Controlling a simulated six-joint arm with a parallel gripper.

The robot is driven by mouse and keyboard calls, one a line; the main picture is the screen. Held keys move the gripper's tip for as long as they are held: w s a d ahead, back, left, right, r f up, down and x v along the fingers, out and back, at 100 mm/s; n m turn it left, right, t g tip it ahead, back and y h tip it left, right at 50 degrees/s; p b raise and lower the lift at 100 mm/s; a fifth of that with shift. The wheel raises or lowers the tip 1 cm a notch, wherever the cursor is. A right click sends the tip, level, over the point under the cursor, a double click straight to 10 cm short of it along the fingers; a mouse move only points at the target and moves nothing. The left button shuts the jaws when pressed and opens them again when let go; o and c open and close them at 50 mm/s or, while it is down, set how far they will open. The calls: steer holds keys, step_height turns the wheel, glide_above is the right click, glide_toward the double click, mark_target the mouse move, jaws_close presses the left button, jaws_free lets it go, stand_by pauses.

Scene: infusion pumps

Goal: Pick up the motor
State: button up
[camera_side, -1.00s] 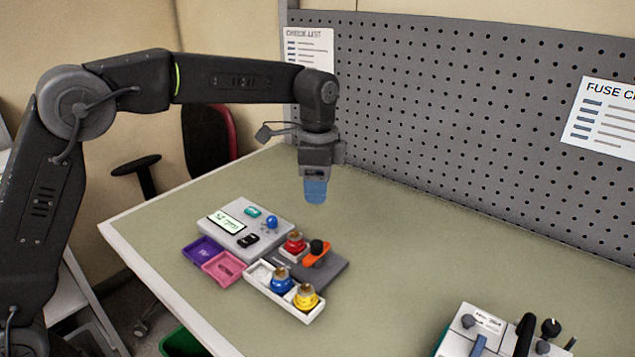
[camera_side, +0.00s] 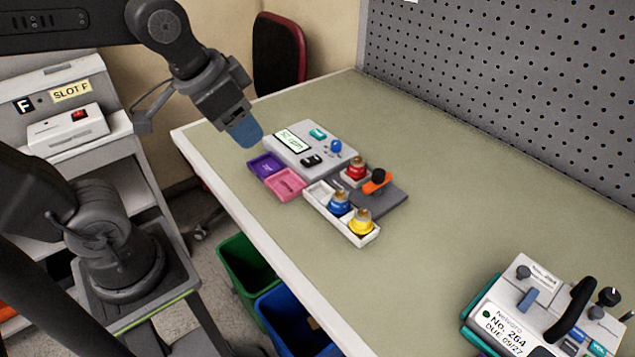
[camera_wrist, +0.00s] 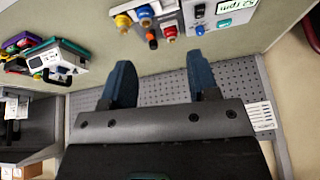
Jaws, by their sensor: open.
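No part is labelled as the motor. Likely candidates are the round parts with brass-coloured tops: a blue one (camera_side: 339,204) and a yellow one (camera_side: 360,222) in a white tray (camera_side: 372,240), and a red one (camera_side: 355,169) behind them on a dark grey plate. An orange part with a black knob (camera_side: 377,181) is beside the red one. My gripper (camera_side: 246,134) is open and empty, above the table's left edge near the purple tray. In the wrist view, its blue fingers (camera_wrist: 160,62) are apart, with the yellow (camera_wrist: 123,20), blue (camera_wrist: 144,13) and red (camera_wrist: 169,31) parts beyond them.
A grey control box (camera_side: 318,152) with a display adjoins the purple (camera_side: 267,167) and pink (camera_side: 285,184) trays. A handled device (camera_side: 530,310) stands at front right. Green (camera_side: 247,267) and blue (camera_side: 290,318) bins are below the table. The table's middle right is clear.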

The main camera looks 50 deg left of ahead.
steer(key=shift+s+a+f+n+t, duration=0.15)
steer(key=shift+s+f+n, duration=0.15)
steer(key=shift+s+f, duration=0.25)
steer(key=shift+s+a+f+n+t, duration=0.15)
steer(key=shift+s+f+n, duration=0.15)
steer(key=shift+s, duration=0.4)
steer(key=shift+o, duration=0.9)
steer(key=shift+s+f, duration=0.2)
steer(key=shift+s, duration=0.05)
